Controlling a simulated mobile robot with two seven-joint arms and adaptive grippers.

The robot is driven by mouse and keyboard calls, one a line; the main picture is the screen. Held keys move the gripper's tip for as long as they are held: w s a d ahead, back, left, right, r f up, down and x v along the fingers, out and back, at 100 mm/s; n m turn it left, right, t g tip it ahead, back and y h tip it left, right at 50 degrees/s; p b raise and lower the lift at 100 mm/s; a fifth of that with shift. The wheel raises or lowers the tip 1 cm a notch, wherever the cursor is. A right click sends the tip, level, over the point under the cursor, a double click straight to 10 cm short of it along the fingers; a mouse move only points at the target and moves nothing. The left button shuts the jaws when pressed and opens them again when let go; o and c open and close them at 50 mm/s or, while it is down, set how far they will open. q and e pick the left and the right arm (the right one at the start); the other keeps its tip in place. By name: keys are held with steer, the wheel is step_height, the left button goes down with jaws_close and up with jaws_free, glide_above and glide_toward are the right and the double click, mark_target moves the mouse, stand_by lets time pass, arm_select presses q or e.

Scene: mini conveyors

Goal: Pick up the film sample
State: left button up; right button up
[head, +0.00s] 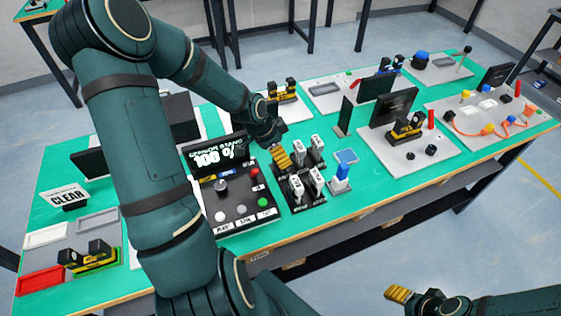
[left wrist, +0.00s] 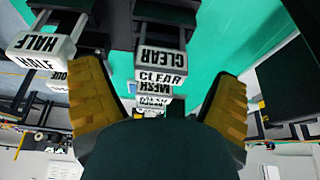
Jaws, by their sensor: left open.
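Several white-topped film samples stand upright in a black rack (head: 308,200) at the table's middle, one of them at the front right (head: 315,180). In the left wrist view their tops read HALF (left wrist: 40,48), CLEAR (left wrist: 160,60) and MESH (left wrist: 158,88); more tops behind are partly hidden. My left gripper (head: 279,156) is at the rack's back left, beside the samples. In the left wrist view its yellow-padded fingers (left wrist: 160,110) are spread apart, with the CLEAR and MESH tops visible between them. My right gripper (head: 397,294) is off the table at lower right, its opening unclear.
A black control box (head: 235,195) with a display and buttons stands left of the rack. A CLEAR sign (head: 68,197) and a red tray (head: 40,282) are at left. Other stations fill the table's right side.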

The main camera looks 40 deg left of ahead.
arm_select(q)
steer(key=b+x, duration=0.1)
steer(key=x, duration=0.2)
steer(key=shift+w+f, duration=0.15)
steer(key=c, duration=1.2)
